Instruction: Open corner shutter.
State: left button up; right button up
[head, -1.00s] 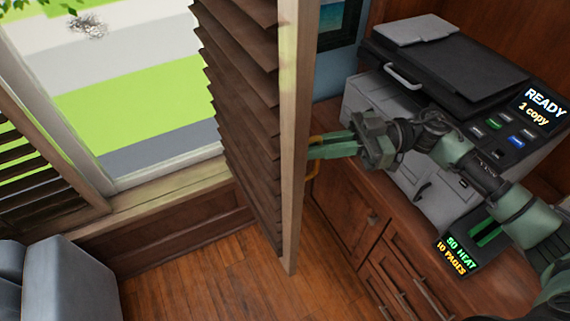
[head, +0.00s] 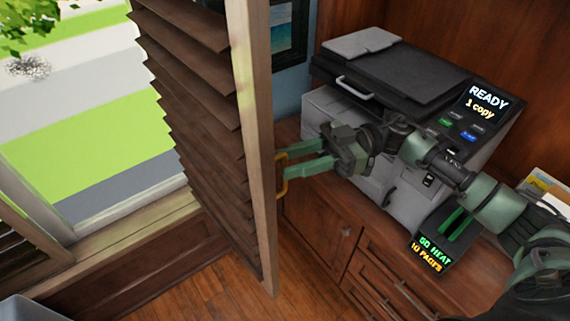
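The wooden louvred shutter (head: 195,95) stands swung out from the window, its pale edge toward me. A yellow handle (head: 283,188) sits on its right side. My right gripper (head: 281,165) reaches in from the right with its two green fingers at the handle. The fingers are visibly apart, with a gap between them. The fingertips partly overlap the handle, and I cannot tell whether they press on it. My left gripper is not in view.
A printer (head: 385,110) stands on the wooden cabinet (head: 325,235) at the right, behind my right arm. A small dark display (head: 430,250) lies in front of it. The window (head: 100,140) is at left. Some floor (head: 245,285) shows below the shutter.

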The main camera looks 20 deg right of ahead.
jog(key=d+b, duration=0.1)
jog(key=d, duration=0.5)
jog(key=shift+b, duration=0.4)
jog(key=shift+w+d, duration=0.1)
